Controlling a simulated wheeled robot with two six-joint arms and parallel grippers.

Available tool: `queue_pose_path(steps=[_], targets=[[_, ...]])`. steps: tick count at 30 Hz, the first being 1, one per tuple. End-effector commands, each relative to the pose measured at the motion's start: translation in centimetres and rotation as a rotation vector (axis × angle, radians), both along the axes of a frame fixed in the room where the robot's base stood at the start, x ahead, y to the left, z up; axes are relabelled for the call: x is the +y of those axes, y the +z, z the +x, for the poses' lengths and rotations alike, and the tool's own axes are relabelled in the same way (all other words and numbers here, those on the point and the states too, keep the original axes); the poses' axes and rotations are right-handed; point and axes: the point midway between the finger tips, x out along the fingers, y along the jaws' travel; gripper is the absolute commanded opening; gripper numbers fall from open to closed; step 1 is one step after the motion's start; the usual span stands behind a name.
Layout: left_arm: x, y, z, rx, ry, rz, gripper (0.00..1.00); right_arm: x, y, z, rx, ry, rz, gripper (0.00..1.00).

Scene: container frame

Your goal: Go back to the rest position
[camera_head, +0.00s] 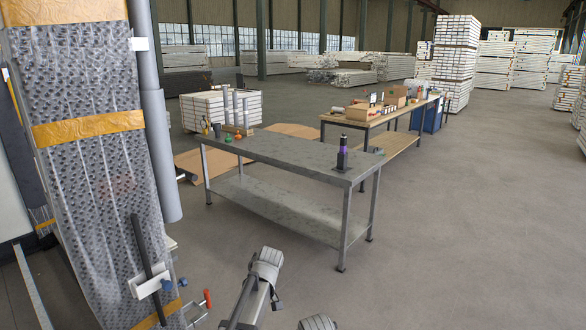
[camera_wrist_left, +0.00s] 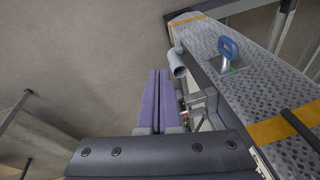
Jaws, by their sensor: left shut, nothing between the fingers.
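My left gripper (camera_wrist_left: 157,78) shows in the left wrist view as two long purple fingers, side by side and touching, with nothing between them. The fingers point towards the bare concrete floor, left of a bubble-wrapped frame (camera_wrist_left: 265,85). In the head view, a grey-white link of one of my arms stands at the bottom middle, and part of another shows at the bottom edge. My left gripper cannot be made out there. My right gripper does not show in either view.
The wrapped frame (camera_head: 85,150) with orange tape and a grey pipe (camera_head: 158,150) stands close on the left. Clamps with blue (camera_head: 181,284) and red (camera_head: 208,298) handles are at its foot. A metal table (camera_head: 290,155) stands ahead. The floor (camera_head: 470,220) on the right is clear.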

Motion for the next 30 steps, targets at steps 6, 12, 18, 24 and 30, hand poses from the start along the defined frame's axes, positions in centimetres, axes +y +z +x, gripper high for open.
queue_pose_path(steps=[6, 12, 18, 24, 30], targets=[[-4.8, 0.4, -14.9, 0.163, -0.586, -0.071, 0.0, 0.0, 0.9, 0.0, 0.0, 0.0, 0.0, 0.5], [-6.5, 0.6, -21.6, 0.237, -0.919, -0.112, 0.0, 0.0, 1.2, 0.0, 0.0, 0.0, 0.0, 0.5], [-7.0, 0.6, -23.2, 0.258, -1.021, -0.125, 0.0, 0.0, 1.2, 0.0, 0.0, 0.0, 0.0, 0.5], [-7.0, 0.6, -23.0, 0.258, -1.021, -0.125, 0.0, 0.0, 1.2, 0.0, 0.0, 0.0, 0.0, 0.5], [-7.0, 0.6, -23.0, 0.258, -1.019, -0.124, 0.0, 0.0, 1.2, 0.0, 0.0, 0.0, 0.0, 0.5]])
